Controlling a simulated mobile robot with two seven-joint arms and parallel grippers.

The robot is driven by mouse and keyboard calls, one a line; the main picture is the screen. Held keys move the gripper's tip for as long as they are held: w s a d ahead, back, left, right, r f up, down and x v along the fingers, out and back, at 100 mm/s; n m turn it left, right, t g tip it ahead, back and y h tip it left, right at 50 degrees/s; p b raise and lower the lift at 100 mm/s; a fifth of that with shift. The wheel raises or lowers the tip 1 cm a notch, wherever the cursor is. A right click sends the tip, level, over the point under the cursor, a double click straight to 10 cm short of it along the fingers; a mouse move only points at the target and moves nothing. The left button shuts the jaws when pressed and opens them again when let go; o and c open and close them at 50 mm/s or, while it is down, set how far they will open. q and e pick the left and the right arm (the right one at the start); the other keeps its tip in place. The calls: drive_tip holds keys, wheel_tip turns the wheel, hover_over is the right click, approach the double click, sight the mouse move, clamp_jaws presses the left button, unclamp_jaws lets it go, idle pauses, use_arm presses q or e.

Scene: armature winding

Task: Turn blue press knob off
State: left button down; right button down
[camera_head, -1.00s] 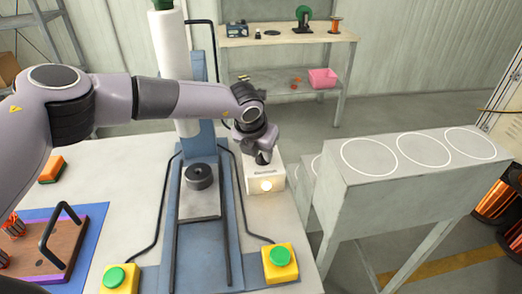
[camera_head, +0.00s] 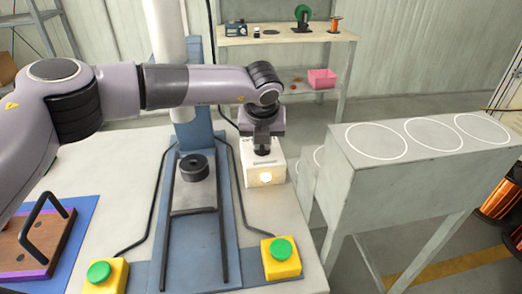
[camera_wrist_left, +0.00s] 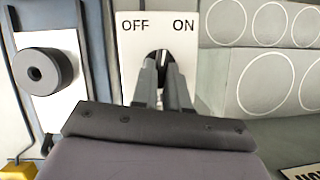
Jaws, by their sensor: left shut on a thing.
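The white control box (camera_head: 264,174) stands beside the blue press (camera_head: 196,240). In the left wrist view its face (camera_wrist_left: 130,45) reads OFF on the left and ON on the right. A dark knob (camera_wrist_left: 161,56) with a pale mark sits below and between these words, partly hidden by the fingers. My left gripper (camera_wrist_left: 163,78) reaches onto the box and is shut on the knob; it also shows in the head view (camera_head: 262,148). The box's round lamp (camera_head: 266,177) glows warm white. The right gripper is not in view.
Two yellow boxes with green buttons (camera_head: 282,249) (camera_head: 99,271) stand at the press's front. A black ring-shaped part (camera_head: 194,168) sits on the press. A grey stand with white circles (camera_head: 430,145) is to the right. A brown handled board (camera_head: 37,245) lies at left.

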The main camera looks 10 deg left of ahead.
use_arm(q)
drive_tip(key=shift+d+f+n+b, duration=0.1)
drive_tip(key=shift+f+n+b, duration=0.2)
drive_tip(key=shift+n+b, duration=0.2)
drive_tip(key=shift+w+d+n+y+b, duration=0.1)
drive_tip(key=shift+n+y+b, duration=0.4)
drive_tip(key=shift+n+b, duration=0.5)
drive_tip(key=shift+d+r+n+g+y+b, duration=0.1)
drive_tip(key=shift+n+g+y+b, duration=0.2)
drive_tip(key=shift+n+b, duration=0.4)
drive_tip(key=n+y, duration=0.1)
drive_tip(key=n, duration=0.2)
drive_tip(key=shift+w+d+r+g+b, duration=0.1)
drive_tip(key=shift+r+g+b, duration=0.05)
drive_tip(key=shift+g+b, duration=0.25)
drive_tip(key=shift+n+g, duration=0.3)
drive_tip(key=shift+n, duration=0.4)
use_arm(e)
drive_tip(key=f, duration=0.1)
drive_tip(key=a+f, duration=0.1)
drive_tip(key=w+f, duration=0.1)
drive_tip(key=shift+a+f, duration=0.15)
use_arm(q)
drive_tip(key=shift+w+r+n, duration=0.1)
drive_tip(key=shift+n, duration=0.2)
drive_tip(key=c, duration=1.1)
unclamp_jaws()
drive_tip(key=shift+c, duration=0.2)
